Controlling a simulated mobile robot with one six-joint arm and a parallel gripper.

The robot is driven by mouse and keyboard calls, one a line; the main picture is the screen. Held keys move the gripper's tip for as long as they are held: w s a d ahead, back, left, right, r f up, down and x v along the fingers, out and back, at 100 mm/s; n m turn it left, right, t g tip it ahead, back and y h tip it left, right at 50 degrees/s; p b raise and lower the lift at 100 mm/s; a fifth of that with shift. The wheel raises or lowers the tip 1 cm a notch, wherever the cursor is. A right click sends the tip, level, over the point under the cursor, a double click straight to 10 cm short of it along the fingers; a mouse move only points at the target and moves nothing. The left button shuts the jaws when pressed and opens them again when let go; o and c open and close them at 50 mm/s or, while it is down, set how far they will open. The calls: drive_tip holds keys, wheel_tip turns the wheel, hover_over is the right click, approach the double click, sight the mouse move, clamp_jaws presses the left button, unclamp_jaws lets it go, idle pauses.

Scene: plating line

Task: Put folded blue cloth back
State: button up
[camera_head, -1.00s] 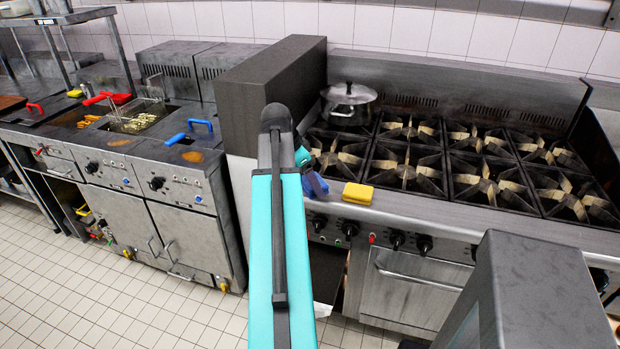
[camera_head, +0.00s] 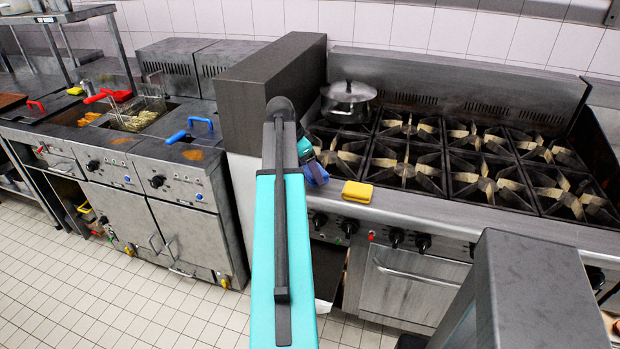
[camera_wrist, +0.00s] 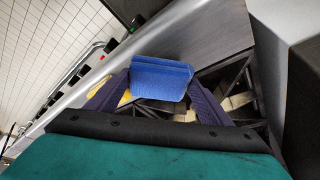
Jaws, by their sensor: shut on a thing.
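The folded blue cloth (camera_wrist: 160,78) is pinched between the two dark purple fingers of my gripper (camera_wrist: 158,92) in the wrist view. In the head view only a small part of the cloth (camera_head: 319,174) shows beside my teal arm. My gripper (camera_head: 312,173) is there at the front left corner of the range, left of a yellow folded cloth, and is mostly hidden by the arm. I cannot tell how far the cloth is above the steel ledge.
The yellow cloth (camera_head: 357,191) lies on the range's front ledge (camera_head: 430,210). A lidded pot (camera_head: 348,103) stands on the back left burner. A tall dark block (camera_head: 262,100) stands left of the range. Fryers with baskets (camera_head: 135,118) are farther left. Tiled floor (camera_head: 110,290) is open in front.

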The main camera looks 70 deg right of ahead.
sight(307, 171)
drive_tip(key=shift+f+p, duration=0.65)
drive_tip(key=shift+f, duration=1.05)
drive_tip(key=shift+f, duration=0.1)
drive_tip(key=o, duration=1.1)
drive_tip(key=shift+r, duration=0.2)
drive_tip(key=b+v, duration=0.2)
drive_tip(key=v, duration=1)
drive_tip(key=shift+f, duration=0.1)
